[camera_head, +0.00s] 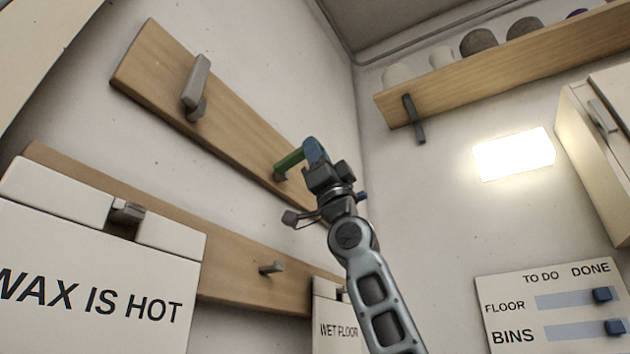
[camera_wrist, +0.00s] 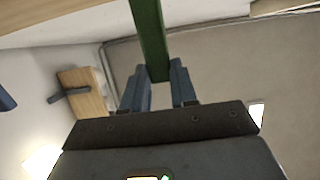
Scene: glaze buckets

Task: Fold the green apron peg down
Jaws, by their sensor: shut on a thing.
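The green apron peg (camera_head: 289,160) is on the right part of the upper wooden board (camera_head: 150,68) on the left wall. In the head view it sticks out from its dark mount toward my gripper. My gripper (camera_head: 315,151) has blue fingers and is shut on the peg's outer end, which the fingers partly hide. In the wrist view the green peg (camera_wrist: 150,38) comes down from the top and ends between the two fingers of my gripper (camera_wrist: 159,84). A grey peg (camera_head: 197,83) is on the same board, to the left.
A lower board (camera_head: 235,270) has a small peg (camera_head: 271,267) and hanging signs reading WAX IS HOT (camera_head: 90,275) and WET FLOOR (camera_head: 338,325). A shelf (camera_head: 500,72) with jars is at upper right. A lit lamp (camera_head: 514,154), a cabinet and a TO DO board (camera_head: 520,325) are right.

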